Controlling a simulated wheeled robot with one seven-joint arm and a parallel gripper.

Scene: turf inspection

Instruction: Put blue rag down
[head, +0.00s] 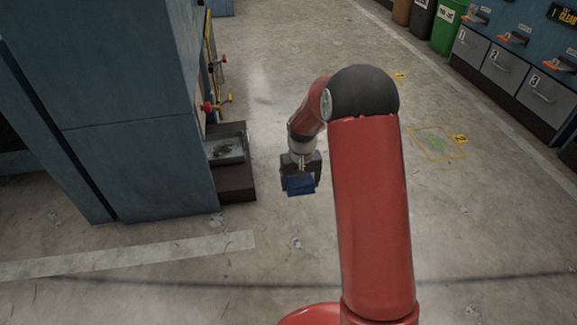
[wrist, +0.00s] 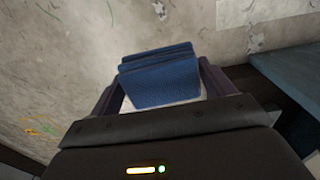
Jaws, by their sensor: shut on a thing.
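The blue rag (wrist: 162,80) is a folded dark blue cloth between the two fingers of my gripper (wrist: 160,92) in the wrist view. In the head view the rag (head: 300,186) shows below my gripper (head: 300,170), near the middle of the picture. My gripper is shut on the rag and holds it over the concrete floor. How high it is above the floor is hard to tell.
A dark low step with a tray (head: 228,150) stands by the blue cabinet (head: 130,110), left of my gripper. A green bin (head: 447,30) and numbered drawers (head: 503,65) stand at the upper right. A yellow marked floor patch (head: 437,142) lies right of my arm. The floor between is clear.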

